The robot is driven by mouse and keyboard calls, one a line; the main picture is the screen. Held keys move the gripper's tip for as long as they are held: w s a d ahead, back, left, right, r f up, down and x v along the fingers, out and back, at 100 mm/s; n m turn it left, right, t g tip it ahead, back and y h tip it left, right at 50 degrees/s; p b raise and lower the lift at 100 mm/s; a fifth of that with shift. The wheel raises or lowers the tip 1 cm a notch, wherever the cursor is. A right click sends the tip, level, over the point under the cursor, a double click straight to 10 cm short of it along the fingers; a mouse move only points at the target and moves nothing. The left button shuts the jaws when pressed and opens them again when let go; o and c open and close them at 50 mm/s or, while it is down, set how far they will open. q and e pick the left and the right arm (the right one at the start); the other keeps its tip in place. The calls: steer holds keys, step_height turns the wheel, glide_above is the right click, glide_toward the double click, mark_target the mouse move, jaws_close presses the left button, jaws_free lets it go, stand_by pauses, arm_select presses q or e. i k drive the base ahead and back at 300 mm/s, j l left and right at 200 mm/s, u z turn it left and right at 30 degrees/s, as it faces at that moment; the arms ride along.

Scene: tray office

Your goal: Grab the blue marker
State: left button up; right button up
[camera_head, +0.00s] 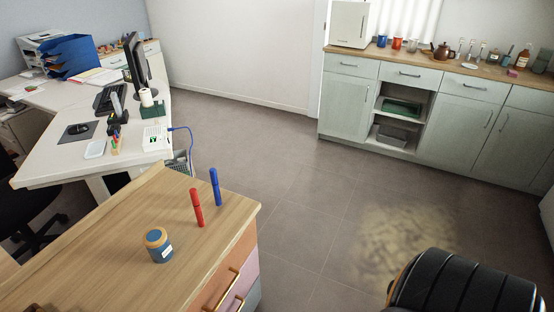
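The blue marker (215,187) stands upright near the far right edge of a wooden-topped cabinet (120,235) in the lower left of the head view. A red marker (196,208) stands upright just left of it and nearer to me, with a small gap between them. Neither of my grippers is in view, and nothing touches the blue marker.
A blue jar (158,246) stands nearer on the cabinet top. A white desk (60,160) with office items is behind. A black ribbed, rounded object (465,285) fills the bottom right.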

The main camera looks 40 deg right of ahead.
mark_target(215, 182)
steer(key=l+z, duration=0.15)
steer(key=z, duration=0.7)
steer(key=k, duration=0.05)
